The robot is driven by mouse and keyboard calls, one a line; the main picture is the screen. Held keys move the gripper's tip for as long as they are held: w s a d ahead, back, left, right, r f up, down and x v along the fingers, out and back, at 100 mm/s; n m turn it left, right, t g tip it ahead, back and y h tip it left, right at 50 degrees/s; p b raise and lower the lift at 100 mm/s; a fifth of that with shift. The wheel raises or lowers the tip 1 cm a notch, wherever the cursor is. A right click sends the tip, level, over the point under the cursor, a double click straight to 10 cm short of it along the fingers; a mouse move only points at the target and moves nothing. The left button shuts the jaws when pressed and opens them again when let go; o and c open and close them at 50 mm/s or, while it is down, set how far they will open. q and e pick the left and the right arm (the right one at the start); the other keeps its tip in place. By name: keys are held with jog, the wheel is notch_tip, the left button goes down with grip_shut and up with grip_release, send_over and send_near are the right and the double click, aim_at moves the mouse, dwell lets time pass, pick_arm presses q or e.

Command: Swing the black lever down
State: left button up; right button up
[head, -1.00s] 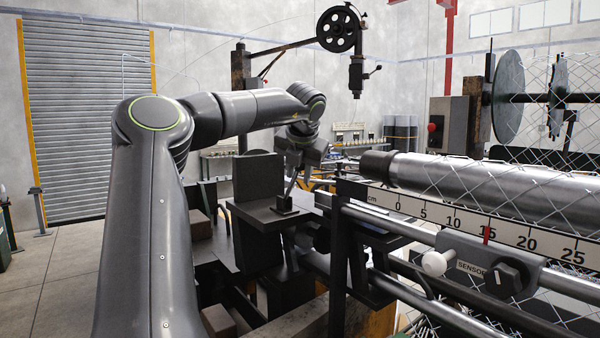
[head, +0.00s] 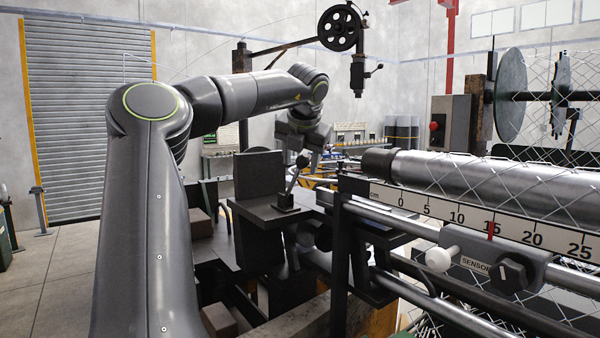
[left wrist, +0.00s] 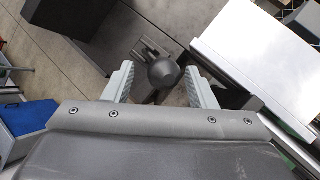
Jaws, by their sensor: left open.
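The black lever (head: 293,181) stands up from a small dark block on a black plate, leaning a little to the right, with a round knob on top. My left gripper (head: 300,150) is open just above the knob in the head view; its fingertips are hard to make out there. In the left wrist view the round knob (left wrist: 163,72) shows between and beyond the two open fingers of my left gripper (left wrist: 160,80), with no visible contact. The lever's shaft is mostly hidden under the knob there. My right gripper is not in view.
A dark upright plate (head: 259,175) stands just left of the lever. To the right are a ruler scale (head: 470,218), a sensor box (head: 490,258) with knobs, and a steel roller (head: 490,182) with wire mesh. An overhead arm with a wheel (head: 339,28) stands behind.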

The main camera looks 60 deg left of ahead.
pick_arm(q)
jog(key=p+v, duration=0.3)
jog(key=v, duration=1.1)
jog(key=shift+p, duration=0.3)
jog(key=shift+d, duration=0.15)
